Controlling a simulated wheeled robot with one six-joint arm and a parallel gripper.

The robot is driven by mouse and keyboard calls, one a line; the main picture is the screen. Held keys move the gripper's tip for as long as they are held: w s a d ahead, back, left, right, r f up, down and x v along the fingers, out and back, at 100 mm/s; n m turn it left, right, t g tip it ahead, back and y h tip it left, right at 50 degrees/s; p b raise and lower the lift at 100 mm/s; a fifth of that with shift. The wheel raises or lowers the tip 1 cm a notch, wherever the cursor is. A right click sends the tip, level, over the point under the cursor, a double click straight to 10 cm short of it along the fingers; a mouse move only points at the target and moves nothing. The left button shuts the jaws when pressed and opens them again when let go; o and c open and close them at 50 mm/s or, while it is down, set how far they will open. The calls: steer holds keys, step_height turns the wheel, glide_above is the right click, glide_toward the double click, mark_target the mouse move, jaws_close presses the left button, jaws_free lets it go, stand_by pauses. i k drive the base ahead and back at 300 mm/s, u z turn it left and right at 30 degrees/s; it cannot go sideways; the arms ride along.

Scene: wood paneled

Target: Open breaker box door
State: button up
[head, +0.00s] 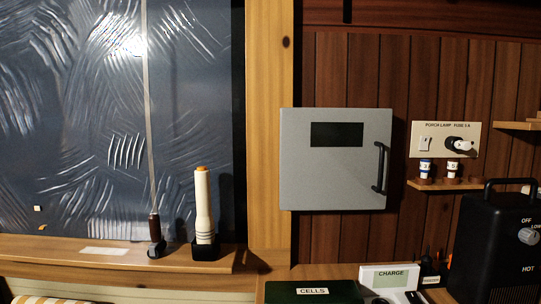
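The breaker box is a grey box on the wood-paneled wall, right of a light wooden post, in the head view. Its grey door (320,170) looks shut and faces me. A dark rectangular panel (337,134) sits on the upper part of the door. A black vertical bar handle (380,168) is on the door's right side. No hinges show clearly. My gripper is not in the head view, so its place relative to the handle is not shown.
Right of the box are a fuse plate (445,139) and a small shelf (445,184) with fuses. Below are a green CELLS box (315,292), a white CHARGE unit (390,277) and a black heater (497,245). A candle-like stick (203,205) stands left on a ledge.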

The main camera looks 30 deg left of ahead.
mark_target(331, 158)
steer(key=u, duration=0.6)
steer(key=i, duration=0.85)
steer(key=u, duration=0.5)
